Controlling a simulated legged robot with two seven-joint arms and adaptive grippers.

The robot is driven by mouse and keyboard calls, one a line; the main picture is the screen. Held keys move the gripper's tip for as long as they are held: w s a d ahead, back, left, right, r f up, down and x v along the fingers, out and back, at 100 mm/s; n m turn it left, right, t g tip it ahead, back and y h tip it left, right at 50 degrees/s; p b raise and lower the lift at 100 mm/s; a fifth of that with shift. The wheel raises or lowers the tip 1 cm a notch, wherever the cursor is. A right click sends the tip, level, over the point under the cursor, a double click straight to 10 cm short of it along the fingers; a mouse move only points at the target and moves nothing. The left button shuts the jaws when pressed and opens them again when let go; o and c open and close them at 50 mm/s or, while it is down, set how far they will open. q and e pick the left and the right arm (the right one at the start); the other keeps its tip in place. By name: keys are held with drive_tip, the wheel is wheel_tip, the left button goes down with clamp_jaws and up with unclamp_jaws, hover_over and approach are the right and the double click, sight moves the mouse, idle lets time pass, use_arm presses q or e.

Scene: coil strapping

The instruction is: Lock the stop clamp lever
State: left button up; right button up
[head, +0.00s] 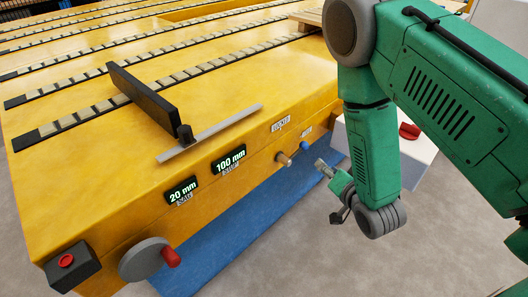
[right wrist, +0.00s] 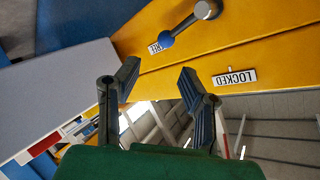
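The stop clamp lever has a blue ball knob (head: 305,145) and a round pivot (head: 283,158) on the front face of the yellow table (head: 250,105). In the right wrist view the blue knob (right wrist: 166,39) lies beside the partly covered FREE label (right wrist: 154,48). The LOCKED label (right wrist: 235,77) is apart from it. My right gripper (head: 328,190) is below and right of the knob, apart from it. In the right wrist view its two fingers (right wrist: 158,76) are spread with nothing between them. My left gripper is not in view.
The front face carries 20 mm and 100 mm displays (head: 231,159), a handwheel (head: 144,260) and a red-button box (head: 71,266). A white box (head: 415,155) stands right, behind my right arm.

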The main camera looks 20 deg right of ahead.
sight(306, 148)
drive_tip(key=shift+t, duration=0.3)
drive_tip(key=b+x, duration=0.1)
drive_tip(key=x, duration=0.3)
drive_tip(key=b+x, duration=0.1)
drive_tip(key=x, duration=0.4)
drive_tip(key=b+x, duration=0.1)
drive_tip(key=x, duration=0.4)
drive_tip(key=shift+w+a+r, duration=0.2)
drive_tip(key=shift+w, duration=0.15)
clamp_jaws()
